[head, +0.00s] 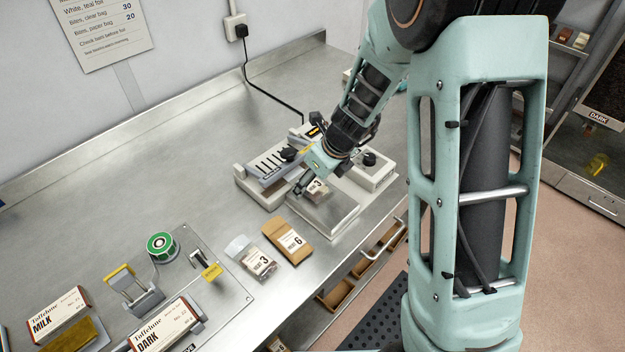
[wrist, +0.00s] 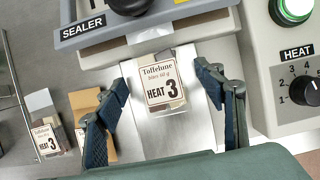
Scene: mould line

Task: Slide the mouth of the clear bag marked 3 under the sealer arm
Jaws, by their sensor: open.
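A clear bag marked 3 (wrist: 166,82) lies on the sealer's pale metal plate (wrist: 205,130), its label reading HEAT 3. It also shows under my gripper in the head view (head: 317,188). Its top end is close to the front edge of the sealer arm (wrist: 150,28); whether any of the mouth is under the arm I cannot tell. The sealer arm shows in the head view too (head: 275,168). My gripper (wrist: 163,84) is open, one finger on each side of the bag, apart from it. In the head view my gripper (head: 308,182) is over the plate.
A second clear bag marked 3 (head: 252,259) and a brown bag marked 6 (head: 289,241) lie left of the sealer. The heat dial (wrist: 303,91) and a lit green button (wrist: 292,10) are at right. Cartons marked MILK (head: 58,312) and DARK (head: 163,326) stand front left.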

